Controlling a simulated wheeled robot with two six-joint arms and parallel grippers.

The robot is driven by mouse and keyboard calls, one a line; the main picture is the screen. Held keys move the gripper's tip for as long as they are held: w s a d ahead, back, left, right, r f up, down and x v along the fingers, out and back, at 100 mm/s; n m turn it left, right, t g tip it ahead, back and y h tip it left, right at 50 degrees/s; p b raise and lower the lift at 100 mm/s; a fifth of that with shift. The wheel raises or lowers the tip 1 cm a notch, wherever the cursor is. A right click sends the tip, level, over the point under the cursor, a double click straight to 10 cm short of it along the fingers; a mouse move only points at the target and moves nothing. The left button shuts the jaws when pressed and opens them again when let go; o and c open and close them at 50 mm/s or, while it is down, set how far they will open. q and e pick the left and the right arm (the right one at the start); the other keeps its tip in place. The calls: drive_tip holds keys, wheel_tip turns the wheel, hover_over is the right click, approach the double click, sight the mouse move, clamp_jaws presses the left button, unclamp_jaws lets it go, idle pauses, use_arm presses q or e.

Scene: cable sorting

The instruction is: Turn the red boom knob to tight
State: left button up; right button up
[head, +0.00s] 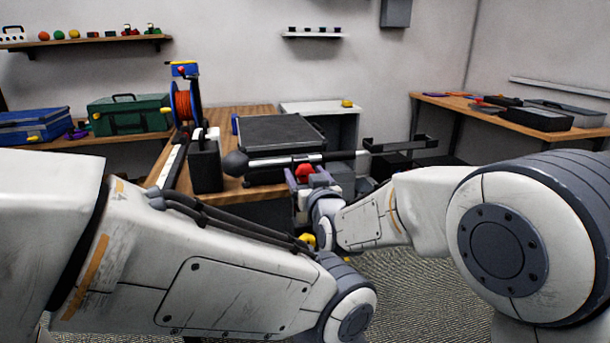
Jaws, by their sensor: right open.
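The red boom knob (304,170) shows just under a horizontal boom (280,160) in the middle of the view. The boom is a black and pale bar with a rounded dark end at its left. My right gripper (302,178) is at the knob, its fingers open and pointing away from me. The wrist partly hides the fingers and the knob's lower part. I cannot tell whether the fingers touch the knob. My left arm crosses the lower left, and its gripper does not show.
Behind the boom, a wooden bench (222,190) bears a black case (283,135) and an orange cable reel (183,105). A dark bracket (400,146) stands right of the boom. Green (130,115) and blue (35,123) cases sit at left. Another bench (500,118) is at right.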

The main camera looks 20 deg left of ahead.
drive_tip(key=shift+c, duration=0.3)
clamp_jaws()
drive_tip(key=shift+f, duration=0.1)
drive_tip(key=m+b, duration=0.3)
drive_tip(key=shift+f+m, duration=0.15)
drive_tip(key=shift+m, duration=0.15)
drive_tip(key=m+b, duration=0.5)
drive_tip(key=m, duration=0.1)
drive_tip(key=shift+s+b, duration=0.1)
drive_tip(key=shift+b, duration=0.3)
drive_tip(key=m+b, duration=0.4)
drive_tip(key=shift+a+m, duration=0.1)
drive_tip(key=shift+m, duration=0.3)
drive_tip(key=shift+r+m+b, duration=0.25)
drive_tip(key=shift+m+b, duration=1.2)
drive_tip(key=shift+m, duration=0.35)
